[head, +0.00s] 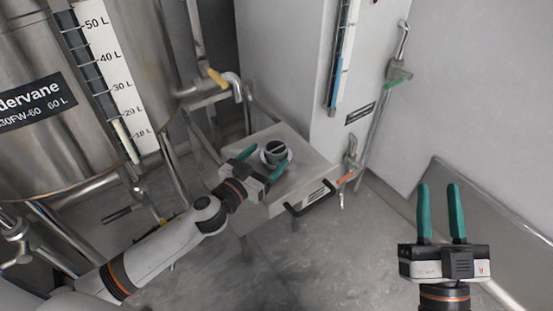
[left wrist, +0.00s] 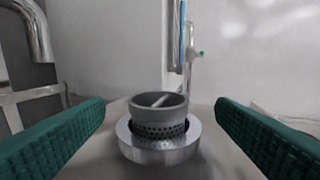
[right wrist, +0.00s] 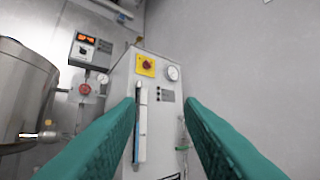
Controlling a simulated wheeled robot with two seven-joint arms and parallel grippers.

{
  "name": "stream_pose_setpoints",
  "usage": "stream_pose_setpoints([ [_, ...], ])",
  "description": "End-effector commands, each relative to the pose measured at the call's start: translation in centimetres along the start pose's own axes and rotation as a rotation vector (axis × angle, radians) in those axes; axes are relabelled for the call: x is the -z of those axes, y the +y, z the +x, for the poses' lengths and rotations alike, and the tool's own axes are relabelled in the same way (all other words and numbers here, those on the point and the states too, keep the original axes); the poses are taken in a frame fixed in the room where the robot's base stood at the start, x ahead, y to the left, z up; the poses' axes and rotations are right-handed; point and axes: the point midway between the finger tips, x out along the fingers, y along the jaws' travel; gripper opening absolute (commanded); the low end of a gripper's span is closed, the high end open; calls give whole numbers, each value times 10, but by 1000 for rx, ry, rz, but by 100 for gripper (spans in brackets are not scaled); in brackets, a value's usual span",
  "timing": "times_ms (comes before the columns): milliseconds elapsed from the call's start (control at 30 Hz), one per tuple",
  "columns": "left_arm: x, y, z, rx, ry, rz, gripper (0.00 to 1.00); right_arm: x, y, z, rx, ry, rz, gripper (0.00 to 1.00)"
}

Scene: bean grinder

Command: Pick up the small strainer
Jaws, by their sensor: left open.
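The small strainer (left wrist: 160,116) is a dark grey cup with a perforated lower wall and a bar across its top. It sits upright in a silver metal ring (left wrist: 160,150) on the flat top of a steel unit. In the head view the strainer (head: 275,149) is partly beside my left gripper (head: 262,162). My left gripper is open, with one green finger on each side of the strainer in the left wrist view, and both fingers look apart from it. My right gripper (head: 439,205) is raised at the right with its green fingers apart and nothing between them.
The steel unit (head: 305,165) has a black front handle (head: 309,197). A large steel tank (head: 70,120) stands at the left, with a pipe and yellow-handled valve (head: 217,79) near my left arm. A white cabinet (head: 295,75) stands behind. Open floor lies in front.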

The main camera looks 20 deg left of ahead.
Motion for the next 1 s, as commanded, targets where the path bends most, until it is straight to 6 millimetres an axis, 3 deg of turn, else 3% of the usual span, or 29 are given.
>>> stream_pose_setpoints([
  [400, 2, 2, 46, -2, -1, 3, 79, -29, 4, -4, -8, -205, 9, 34],
  [733, 2, 2, 52, -2, 1, 0, 79, -34, 4, -5, -9, -232, 10, 34],
  [767, 2, 2, 52, -2, 1, 0, 78, -34, 4, -5, -9, -232, 10, 34],
  [1000, 2, 2, 52, -1, 1, 0, 38, -34, 4, -5, -9, -231, 10, 34],
])
